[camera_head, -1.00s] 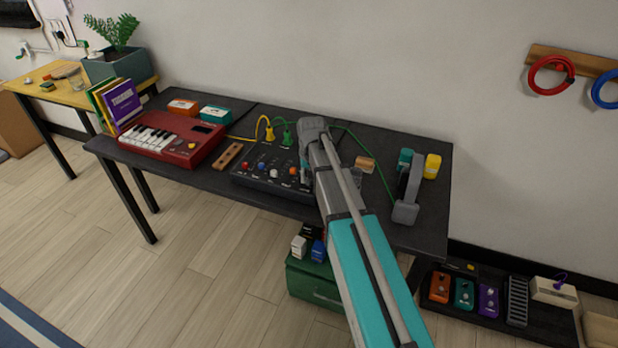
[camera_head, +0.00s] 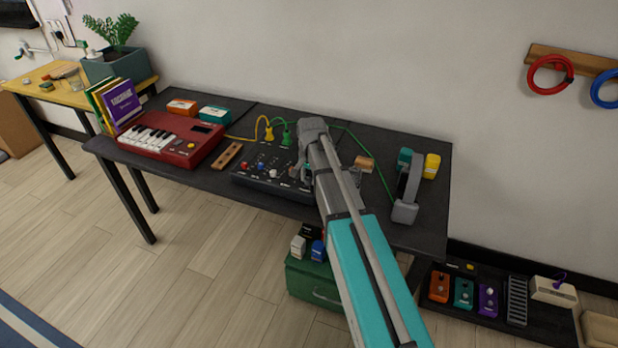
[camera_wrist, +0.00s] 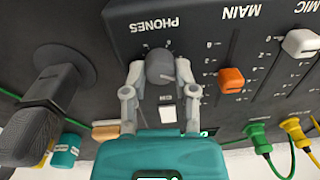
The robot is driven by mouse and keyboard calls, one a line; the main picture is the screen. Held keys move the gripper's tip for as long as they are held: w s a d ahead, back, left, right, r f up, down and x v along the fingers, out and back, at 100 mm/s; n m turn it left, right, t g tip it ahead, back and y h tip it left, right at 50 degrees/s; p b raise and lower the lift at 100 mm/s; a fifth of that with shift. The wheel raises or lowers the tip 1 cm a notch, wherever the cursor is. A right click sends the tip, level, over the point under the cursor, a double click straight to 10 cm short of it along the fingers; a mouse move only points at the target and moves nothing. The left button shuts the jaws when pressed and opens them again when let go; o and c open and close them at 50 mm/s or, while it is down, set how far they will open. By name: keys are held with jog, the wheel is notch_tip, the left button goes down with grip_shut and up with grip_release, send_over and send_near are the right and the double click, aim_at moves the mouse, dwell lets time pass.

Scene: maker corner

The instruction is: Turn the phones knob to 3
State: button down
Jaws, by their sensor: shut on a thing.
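The phones knob (camera_wrist: 160,66) is a dark grey round knob below the upside-down PHONES label in the wrist view. My gripper (camera_wrist: 160,72) has one finger on each side of it and is shut on it. Scale numbers show around the knob but are too small to read surely, and I cannot tell where its pointer stands. The black mixer (camera_head: 262,172) sits on the dark table in the head view, where my gripper and arm hide its right end and the knob.
An orange fader (camera_wrist: 231,80) and a white fader (camera_wrist: 300,42) stand beside the knob in the wrist view. Green (camera_wrist: 257,135) and yellow (camera_wrist: 294,128) plugs stick up from the mixer. A red keyboard (camera_head: 172,138) is at left.

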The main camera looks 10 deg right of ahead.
jog(key=shift+s, duration=0.1)
jog(key=shift+c, duration=2)
grip_release()
jog(key=shift+n, duration=0.5)
